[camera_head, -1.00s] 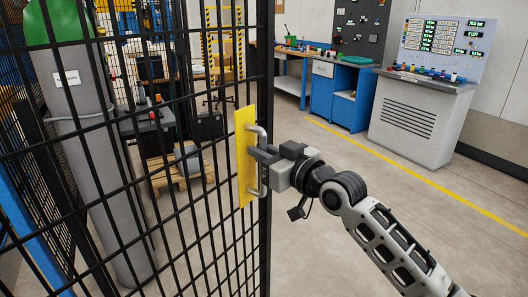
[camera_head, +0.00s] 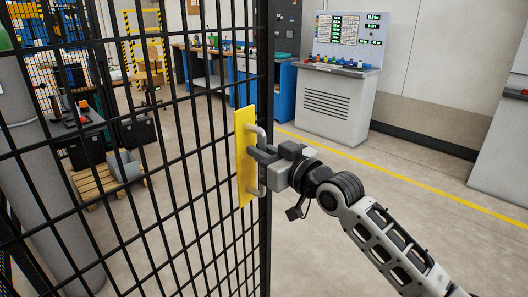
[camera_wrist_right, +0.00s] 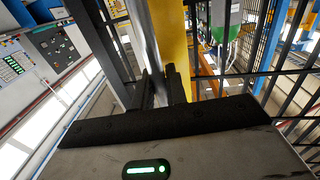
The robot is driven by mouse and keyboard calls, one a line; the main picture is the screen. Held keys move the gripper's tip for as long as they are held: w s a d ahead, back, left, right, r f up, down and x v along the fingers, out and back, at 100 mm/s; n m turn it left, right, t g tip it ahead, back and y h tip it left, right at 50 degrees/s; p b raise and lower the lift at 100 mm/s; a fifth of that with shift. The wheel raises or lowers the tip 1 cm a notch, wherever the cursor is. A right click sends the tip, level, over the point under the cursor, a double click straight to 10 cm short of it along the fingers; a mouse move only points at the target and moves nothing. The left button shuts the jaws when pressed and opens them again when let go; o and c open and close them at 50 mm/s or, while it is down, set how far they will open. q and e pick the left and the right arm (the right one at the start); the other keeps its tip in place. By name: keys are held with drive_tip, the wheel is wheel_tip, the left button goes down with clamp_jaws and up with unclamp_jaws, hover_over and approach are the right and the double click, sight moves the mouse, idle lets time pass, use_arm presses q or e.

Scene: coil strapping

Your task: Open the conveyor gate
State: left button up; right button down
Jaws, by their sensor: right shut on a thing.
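The conveyor gate (camera_head: 200,190) is a black wire mesh panel filling the left half of the head view. A yellow plate (camera_head: 241,150) with a grey D-shaped handle (camera_head: 262,188) sits near its right-hand post. My right gripper (camera_head: 258,154) is shut on the handle, with its arm reaching in from the lower right. In the right wrist view, the fingers (camera_wrist_right: 163,88) close around the grey handle bar (camera_wrist_right: 147,40), with the yellow plate beside it. My left gripper is not in view.
A control console (camera_head: 325,100) and blue workbenches (camera_head: 215,70) stand at the back. A wooden pallet (camera_head: 95,182) and a grey gas cylinder (camera_head: 55,190) show through the mesh. Open floor with a yellow line (camera_head: 400,178) lies to the right.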

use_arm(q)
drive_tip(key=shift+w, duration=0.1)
use_arm(e)
drive_tip(key=c, duration=1.5)
unclamp_jaws()
drive_tip(key=shift+d, duration=0.1)
use_arm(q)
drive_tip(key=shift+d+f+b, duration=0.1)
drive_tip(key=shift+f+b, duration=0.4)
drive_tip(key=shift+b, duration=0.65)
use_arm(e)
drive_tip(key=v, duration=1.5)
drive_tip(key=shift+s+d, duration=0.2)
drive_tip(key=shift+s, duration=0.15)
